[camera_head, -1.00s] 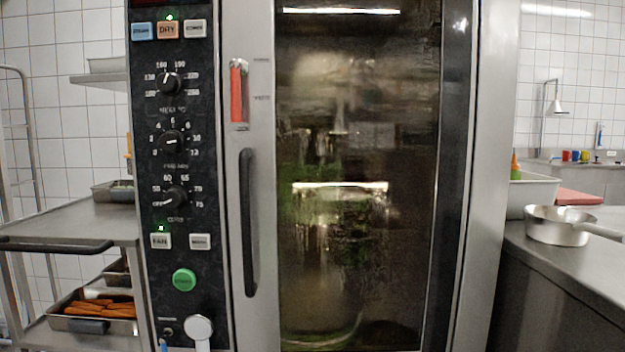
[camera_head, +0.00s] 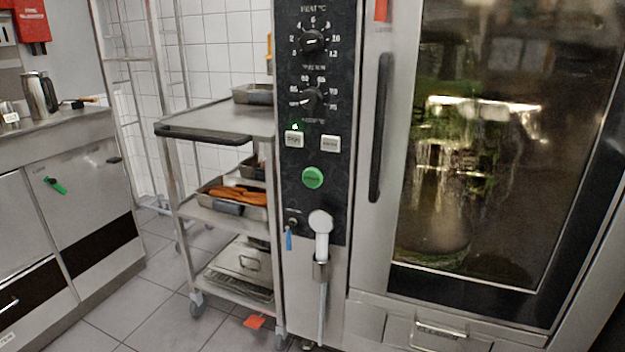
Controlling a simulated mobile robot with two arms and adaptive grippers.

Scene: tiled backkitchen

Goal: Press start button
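The green round start button (camera_head: 312,178) is on the lower part of the oven's dark control panel (camera_head: 341,205). Above it are two small pale buttons, the left one (camera_head: 294,140) with a green light lit over it, and black dials (camera_head: 313,41). The oven door (camera_head: 378,240) with its dark glass is closed, and its black handle (camera_head: 381,128) is right of the panel. Neither of my grippers is in view.
A steel trolley (camera_head: 215,121) with trays of carrots (camera_head: 238,195) stands left of the oven. A white hand shower (camera_head: 320,222) hangs below the button. Steel counter cabinets (camera_head: 75,215) are at far left. Tiled floor (camera_head: 165,310) is open between cabinets and trolley.

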